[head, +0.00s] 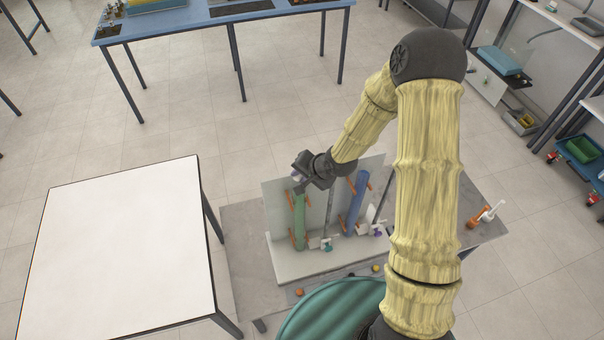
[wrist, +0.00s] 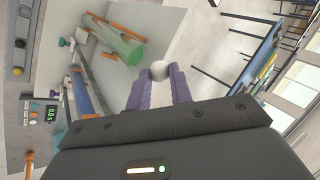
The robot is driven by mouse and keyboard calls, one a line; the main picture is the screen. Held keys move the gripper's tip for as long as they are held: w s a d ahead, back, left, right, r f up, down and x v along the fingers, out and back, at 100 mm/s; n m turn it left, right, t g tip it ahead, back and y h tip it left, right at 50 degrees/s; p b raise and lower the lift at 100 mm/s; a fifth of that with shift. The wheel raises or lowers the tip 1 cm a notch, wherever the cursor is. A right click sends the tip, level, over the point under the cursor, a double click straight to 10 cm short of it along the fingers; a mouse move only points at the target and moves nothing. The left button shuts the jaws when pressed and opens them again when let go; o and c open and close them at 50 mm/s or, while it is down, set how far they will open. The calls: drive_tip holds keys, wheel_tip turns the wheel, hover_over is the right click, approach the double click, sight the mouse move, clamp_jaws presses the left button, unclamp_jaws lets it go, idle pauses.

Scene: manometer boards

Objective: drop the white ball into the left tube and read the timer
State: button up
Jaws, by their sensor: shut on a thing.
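My gripper (head: 301,168) is above the top of the green left tube (head: 299,222) in the head view. In the wrist view its purple fingers (wrist: 159,82) are shut on the white ball (wrist: 160,70), held at the fingertips. The green tube (wrist: 118,42) stands beside the ball there, its open end near it but apart. The blue right tube (head: 355,203) also shows in the wrist view (wrist: 86,100). The timer (wrist: 50,112) is a small box with a lit green display and coloured buttons; its digits are too small to read surely.
Both tubes are clipped to an upright panel by orange holders on a pale base (head: 320,262). An orange ball (head: 299,292) and a yellow ball (head: 375,268) lie in front. A bare white table (head: 120,250) is at left. Orange and white items (head: 487,214) lie at right.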

wheel_tip(320, 180, down, 2)
drive_tip(key=shift+f+b, duration=0.2)
drive_tip(key=shift+b, duration=0.5)
drive_tip(key=o, duration=1)
drive_tip(key=shift+s+d+f, duration=0.15)
drive_tip(key=shift+c, duration=0.3)
drive_tip(key=shift+o, duration=0.4)
wheel_tip(320, 180, up, 8)
drive_tip(key=p, duration=0.6)
drive_tip(key=shift+f, duration=0.25)
